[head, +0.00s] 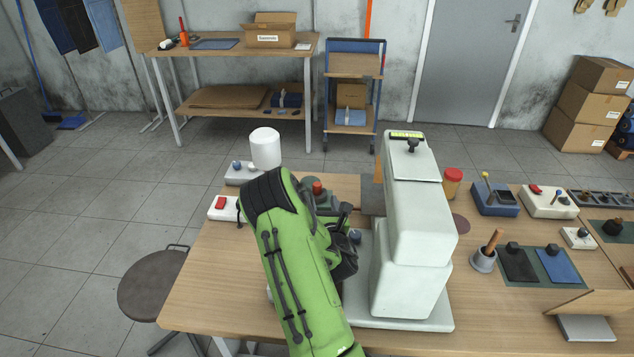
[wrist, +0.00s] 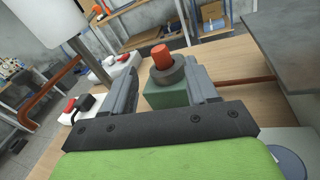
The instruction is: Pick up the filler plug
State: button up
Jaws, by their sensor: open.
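The filler plug appears to be the short red-orange cylinder (wrist: 161,54) standing upright in a dark round collar (wrist: 167,74) on a green block (wrist: 166,97). In the head view its red top (head: 317,188) shows just beyond my green arm, which hides part of the block. My gripper (wrist: 161,72) is open in the wrist view, one finger to the left of the plug and one to the right. The plug shows between them, apart from both. I cannot tell how far beyond the fingertips it stands.
A tall pale machine (head: 412,220) stands close to the right of my arm. A white cylinder (head: 265,148) rises behind it on the left. A small box with a red switch (head: 221,204) sits at the left edge of the wooden table (head: 207,285). The table's front left is clear.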

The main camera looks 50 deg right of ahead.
aim_at(318, 188)
jog(key=w+d+n, duration=0.1)
jog(key=w+d+n+p, duration=0.1)
jog(key=w, duration=0.1)
jog(key=w+d+n+t, duration=0.1)
jog(key=w+d, duration=0.1)
jog(key=shift+w+f+y, duration=0.25)
jog(key=shift+f+y, duration=0.05)
jog(key=shift+f, duration=0.05)
grip_shut()
